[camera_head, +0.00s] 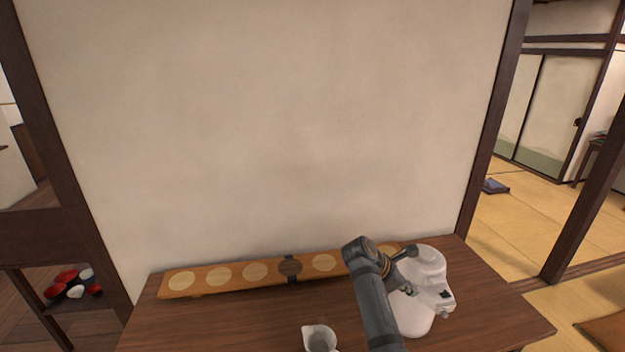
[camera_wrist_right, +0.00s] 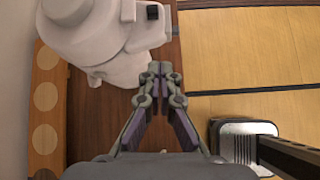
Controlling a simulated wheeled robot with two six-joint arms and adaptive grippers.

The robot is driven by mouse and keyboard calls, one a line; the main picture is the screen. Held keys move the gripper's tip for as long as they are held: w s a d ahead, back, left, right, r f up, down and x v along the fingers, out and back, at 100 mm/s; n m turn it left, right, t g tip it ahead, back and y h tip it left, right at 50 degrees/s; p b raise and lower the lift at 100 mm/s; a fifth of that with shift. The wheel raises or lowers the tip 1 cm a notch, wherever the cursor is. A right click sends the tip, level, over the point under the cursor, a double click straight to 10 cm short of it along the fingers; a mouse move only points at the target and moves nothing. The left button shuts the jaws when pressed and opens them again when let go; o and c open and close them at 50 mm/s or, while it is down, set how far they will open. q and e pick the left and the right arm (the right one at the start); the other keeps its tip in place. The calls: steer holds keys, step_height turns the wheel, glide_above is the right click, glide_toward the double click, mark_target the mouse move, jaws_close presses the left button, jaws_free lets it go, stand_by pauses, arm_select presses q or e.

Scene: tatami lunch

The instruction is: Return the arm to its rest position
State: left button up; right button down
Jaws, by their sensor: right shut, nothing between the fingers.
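My right arm reaches up from the bottom of the head view, over the right part of the dark wooden table (camera_head: 240,326). My right gripper (camera_head: 409,287) is beside the white rounded appliance (camera_head: 420,318) and partly covers it. In the right wrist view the fingertips (camera_wrist_right: 160,70) are together with nothing between them. The appliance (camera_wrist_right: 85,30) lies beyond the fingers at the upper left there. I cannot tell whether the gripper touches it. My left gripper is not in view.
A long wooden board (camera_head: 215,287) with several round inlays lies along the wall; my arm hides part of it. A white spouted jug (camera_head: 320,338) stands at the table's front. Tatami floor (camera_head: 520,215) lies to the right. Red and white bowls (camera_head: 66,276) sit on a low shelf at left.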

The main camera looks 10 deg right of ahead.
steer(key=s+a+f+m+t+y, duration=0.15)
steer(key=s+f+m+y, duration=0.25)
steer(key=s+f+m, duration=0.9)
steer(key=s+a+r+m+t+y, duration=0.1)
steer(key=s+a+r+m+y, duration=0.15)
steer(key=s, duration=0.45)
steer(key=s+a+r+m+t+y, duration=0.1)
steer(key=s+a+r+y, duration=0.1)
steer(key=s+a, duration=0.35)
steer(key=s+d+f+g+b, duration=0.1)
steer(key=s+d+f+b, duration=0.1)
steer(key=f, duration=1.4)
steer(key=s+d+f+g+b, duration=0.1)
steer(key=s+d+f, duration=0.15)
steer(key=f, duration=1.35)
steer(key=s+f+g+b, duration=0.1)
steer(key=s+f+b, duration=0.1)
steer(key=s+f, duration=1.4)
steer(key=shift+s+d+m, duration=0.2)
steer(key=shift+s+m, duration=0.15)
steer(key=shift+s, duration=0.5)
steer(key=shift+f, duration=0.1)
